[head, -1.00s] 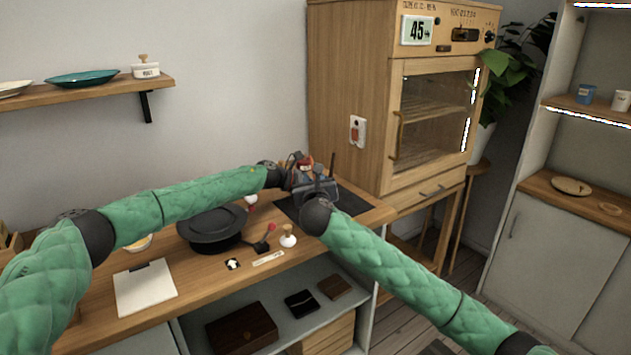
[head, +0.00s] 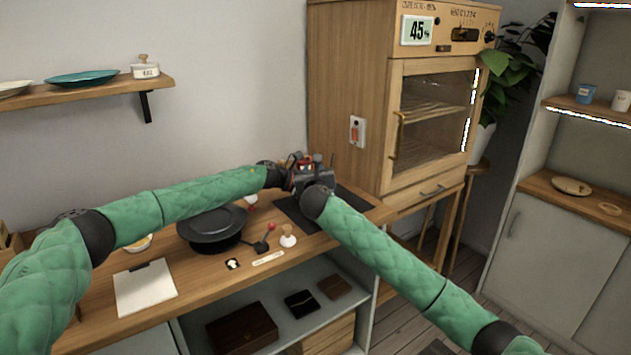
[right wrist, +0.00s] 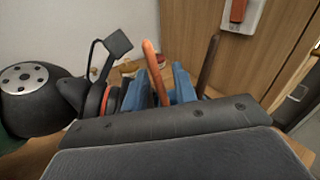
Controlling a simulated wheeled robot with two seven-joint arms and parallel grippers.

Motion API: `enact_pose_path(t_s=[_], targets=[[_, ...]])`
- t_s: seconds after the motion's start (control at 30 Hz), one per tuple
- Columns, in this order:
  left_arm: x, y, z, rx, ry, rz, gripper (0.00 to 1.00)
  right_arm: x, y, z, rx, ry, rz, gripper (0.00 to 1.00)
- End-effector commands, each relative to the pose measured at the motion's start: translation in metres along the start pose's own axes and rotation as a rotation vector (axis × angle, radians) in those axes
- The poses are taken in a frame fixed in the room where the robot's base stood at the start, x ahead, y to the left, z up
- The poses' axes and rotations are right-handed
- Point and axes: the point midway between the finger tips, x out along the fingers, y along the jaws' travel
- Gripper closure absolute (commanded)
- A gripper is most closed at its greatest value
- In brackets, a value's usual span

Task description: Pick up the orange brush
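An orange stick-like handle (right wrist: 153,62), which looks like the brush, stands up between the blue fingertips of my right gripper (right wrist: 161,88) in the right wrist view. The fingers look slightly apart around it, and I see no clear grip. Its lower end is hidden by the gripper body. In the head view my right gripper (head: 318,178) is at the back right of the wooden table, close beside my left gripper (head: 292,172). The two overlap there, and the left fingers cannot be made out.
A dark brown stick (right wrist: 209,62) stands just right of the fingers. A dark mat (head: 290,208) lies beneath the grippers. A black round hat-like dish (head: 212,235), a white-based stamp (head: 288,238) and a clipboard (head: 145,290) are on the table (head: 215,290). The wooden cabinet (head: 350,90) stands close behind right.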

Motion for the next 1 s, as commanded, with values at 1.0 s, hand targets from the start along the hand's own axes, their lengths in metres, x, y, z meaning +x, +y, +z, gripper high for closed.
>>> enact_pose_path(t_s=[1.0], targets=[[0.0,0.0,0.0,0.0,0.0,0.0,0.67,0.0,-0.013,0.068,0.0,-0.003,-0.001,1.0]])
